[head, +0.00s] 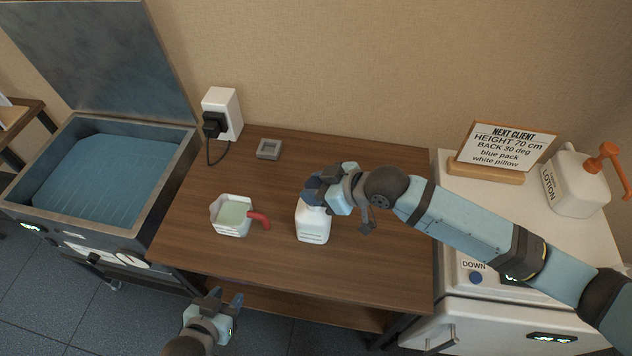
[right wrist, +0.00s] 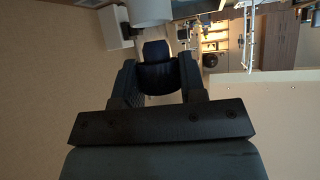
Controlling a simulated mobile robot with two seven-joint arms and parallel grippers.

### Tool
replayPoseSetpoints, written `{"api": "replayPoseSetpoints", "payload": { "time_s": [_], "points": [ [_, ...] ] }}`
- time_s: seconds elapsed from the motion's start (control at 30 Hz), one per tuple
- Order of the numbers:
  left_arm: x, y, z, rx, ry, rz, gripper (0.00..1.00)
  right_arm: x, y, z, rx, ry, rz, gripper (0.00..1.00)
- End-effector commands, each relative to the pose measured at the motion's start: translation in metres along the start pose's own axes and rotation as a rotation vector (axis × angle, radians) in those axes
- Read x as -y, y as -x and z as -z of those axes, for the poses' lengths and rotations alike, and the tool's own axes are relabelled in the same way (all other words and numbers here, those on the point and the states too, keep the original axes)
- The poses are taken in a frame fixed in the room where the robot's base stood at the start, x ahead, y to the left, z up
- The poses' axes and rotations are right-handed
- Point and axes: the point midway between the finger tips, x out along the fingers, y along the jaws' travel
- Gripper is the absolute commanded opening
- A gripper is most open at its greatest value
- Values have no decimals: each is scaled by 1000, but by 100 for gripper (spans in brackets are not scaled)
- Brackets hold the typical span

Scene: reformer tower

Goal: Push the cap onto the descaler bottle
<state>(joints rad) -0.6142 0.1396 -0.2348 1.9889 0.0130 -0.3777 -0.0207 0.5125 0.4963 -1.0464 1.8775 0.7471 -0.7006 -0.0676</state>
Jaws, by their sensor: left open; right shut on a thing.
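The white descaler bottle (head: 313,226) stands upright on the wooden table in the head view. My right gripper (head: 316,190) is right at the bottle's top and hides its neck. It is shut on a dark blue cap, which shows between the fingers in the right wrist view (right wrist: 155,52). I cannot tell whether the cap is seated on the neck or only touching it. My left gripper (head: 226,299) is open and empty, low in front of the table's front edge.
A white jug (head: 231,229) with a red handle stands left of the bottle. A small grey square holder (head: 268,149) lies at the back. A blue-water tank (head: 98,185) is at left. At right are a sign (head: 504,148) and a lotion bottle (head: 577,184) on a white cabinet.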

Motion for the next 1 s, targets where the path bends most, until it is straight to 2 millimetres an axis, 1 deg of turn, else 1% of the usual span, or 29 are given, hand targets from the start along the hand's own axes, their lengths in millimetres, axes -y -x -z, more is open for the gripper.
{"api": "replayPoseSetpoints", "payload": {
  "time_s": [0.1,0.23,0.83,1.0],
  "points": [
    [0,-1,-2,0,0,0,43,0,-4,-6,0,0,0,16],
    [0,-2,-2,-1,0,0,43,0,-6,-9,0,0,0,16],
    [0,3,7,-8,0,0,43,0,-5,-8,0,-1,0,16],
    [0,3,6,-7,0,0,43,0,-6,-9,0,-1,0,16]
  ]
}}
